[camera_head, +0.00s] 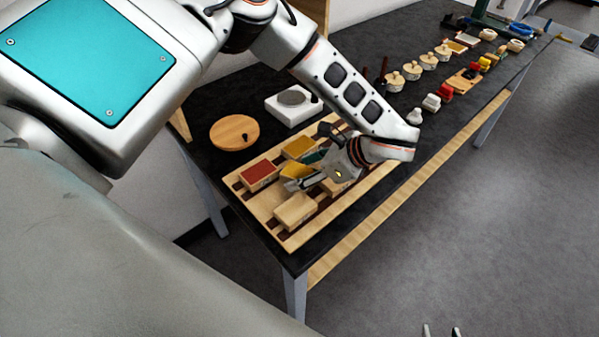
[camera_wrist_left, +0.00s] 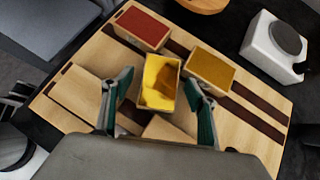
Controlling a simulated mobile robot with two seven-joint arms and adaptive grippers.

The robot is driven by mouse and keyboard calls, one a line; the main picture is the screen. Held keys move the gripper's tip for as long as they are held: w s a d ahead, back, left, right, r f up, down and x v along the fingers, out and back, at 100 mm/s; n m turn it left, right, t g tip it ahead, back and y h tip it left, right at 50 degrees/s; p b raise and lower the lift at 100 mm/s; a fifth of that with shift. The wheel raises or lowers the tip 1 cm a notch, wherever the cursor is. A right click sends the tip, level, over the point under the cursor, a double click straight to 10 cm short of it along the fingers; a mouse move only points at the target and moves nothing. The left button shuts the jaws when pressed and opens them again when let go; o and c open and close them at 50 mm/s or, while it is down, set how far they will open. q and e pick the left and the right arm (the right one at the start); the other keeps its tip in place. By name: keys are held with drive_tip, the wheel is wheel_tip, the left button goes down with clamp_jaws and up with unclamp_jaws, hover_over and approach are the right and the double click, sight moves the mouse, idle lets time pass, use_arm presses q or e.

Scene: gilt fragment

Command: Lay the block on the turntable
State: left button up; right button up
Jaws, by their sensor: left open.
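Several wooden blocks lie on a striped board (camera_head: 285,238): one red-topped (camera_head: 258,174), one yellow-topped (camera_head: 299,147), and plain ones, one nearer the front (camera_head: 295,211). A hollow yellow-lined block (camera_wrist_left: 159,82) is tilted between and just beyond the fingers of my left gripper (camera_wrist_left: 158,102); I cannot tell whether they touch it. That gripper also shows low over the board in the head view (camera_head: 304,178), open. A round wooden disc (camera_head: 232,130), perhaps the turntable, lies left of the board. My right gripper (camera_head: 441,331) shows only two separated fingertips at the bottom edge.
A white box with a grey disc (camera_head: 290,97) stands behind the board. Several lidded pots (camera_head: 412,71), red and yellow items (camera_head: 445,92) and white pieces (camera_head: 431,103) line the black bench towards the far end. Bare bench shows between disc and box.

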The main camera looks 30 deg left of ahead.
use_arm(q)
drive_tip(key=c, duration=1.3)
drive_tip(key=shift+r, duration=0.1)
